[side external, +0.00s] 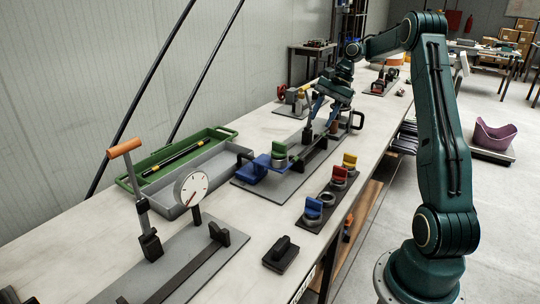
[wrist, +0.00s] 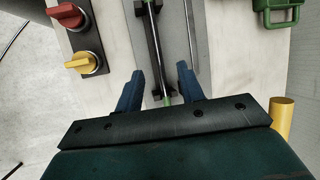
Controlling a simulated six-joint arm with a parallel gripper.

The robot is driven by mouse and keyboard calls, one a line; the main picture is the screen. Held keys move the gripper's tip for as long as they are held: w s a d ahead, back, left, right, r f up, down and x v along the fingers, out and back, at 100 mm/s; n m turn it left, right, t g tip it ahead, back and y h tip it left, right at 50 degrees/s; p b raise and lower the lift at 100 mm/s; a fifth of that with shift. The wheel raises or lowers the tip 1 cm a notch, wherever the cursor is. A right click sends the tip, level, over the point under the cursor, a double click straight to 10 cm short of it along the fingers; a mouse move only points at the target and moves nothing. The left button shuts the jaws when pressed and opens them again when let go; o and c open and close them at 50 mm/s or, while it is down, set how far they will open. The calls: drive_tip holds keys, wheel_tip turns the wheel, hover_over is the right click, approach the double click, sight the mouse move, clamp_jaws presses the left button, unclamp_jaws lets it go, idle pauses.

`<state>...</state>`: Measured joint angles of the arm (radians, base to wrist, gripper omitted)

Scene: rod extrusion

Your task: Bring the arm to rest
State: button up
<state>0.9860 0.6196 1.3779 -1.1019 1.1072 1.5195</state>
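My gripper (side external: 318,112) is over the far half of a grey fixture plate (side external: 244,184) on the bench. In the wrist view its two blue fingers (wrist: 160,68) stand wide apart with nothing gripped. A thin rod (wrist: 155,25) with green near its end lies in black supports below, running between the fingers. In the side view the gripper partly hides this fixture. A blue clamp block (side external: 268,168) and a green knob (side external: 279,150) sit at the fixture's near end.
A knob panel (side external: 328,204) with blue, red and yellow knobs lies to the right. A green tray (side external: 160,160) with rods and a grey tray (side external: 213,172) stand left. A dial gauge (side external: 191,188) and orange-handled lever (side external: 125,148) stand nearer. Bare bench shows between them.

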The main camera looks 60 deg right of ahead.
drive_tip(key=s+a+r+n+h, duration=0.1)
drive_tip(key=a+r+n, duration=0.35)
drive_tip(key=a, duration=0.65)
drive_tip(key=s+a+r+n+h, duration=0.1)
drive_tip(key=a+r+n, duration=0.4)
drive_tip(key=a, duration=0.6)
drive_tip(key=s+a+f+n+t+h, duration=0.1)
drive_tip(key=s+a+n, duration=0.3)
drive_tip(key=s, duration=0.4)
drive_tip(key=s+a+f+n+t+h, duration=0.1)
drive_tip(key=s+a+n+t, duration=0.1)
drive_tip(key=s+a, duration=0.3)
drive_tip(key=s+n, duration=0.1)
drive_tip(key=s, duration=0.3)
drive_tip(key=shift+a+f+n, duration=0.15)
drive_tip(key=shift+a+n, duration=0.1)
drive_tip(key=shift+n, duration=0.1)
